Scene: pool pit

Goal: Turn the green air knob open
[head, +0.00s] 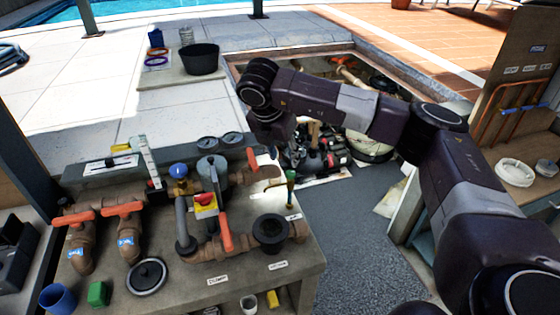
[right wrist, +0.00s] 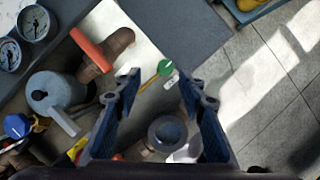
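The green air knob (head: 291,175) is a small round knob on a tan stem at the right side of the pipework bench. In the right wrist view the green knob (right wrist: 165,68) has a white mark and sits just beyond the fingertips, between their lines. My right gripper (right wrist: 160,85) is open, with nothing between its fingers. In the head view the right gripper (head: 272,132) is mostly hidden by its own wrist, above and behind the knob. I cannot tell whether a fingertip touches the knob. My left gripper is not in view.
Orange-handled valves (head: 124,209), a red-yellow switch (head: 205,202) and a dark round fitting (head: 270,232) crowd the bench (head: 240,295). An orange handle (right wrist: 92,48) stands left of the fingers in the wrist view. Grey floor (head: 345,240) is open to the bench's right.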

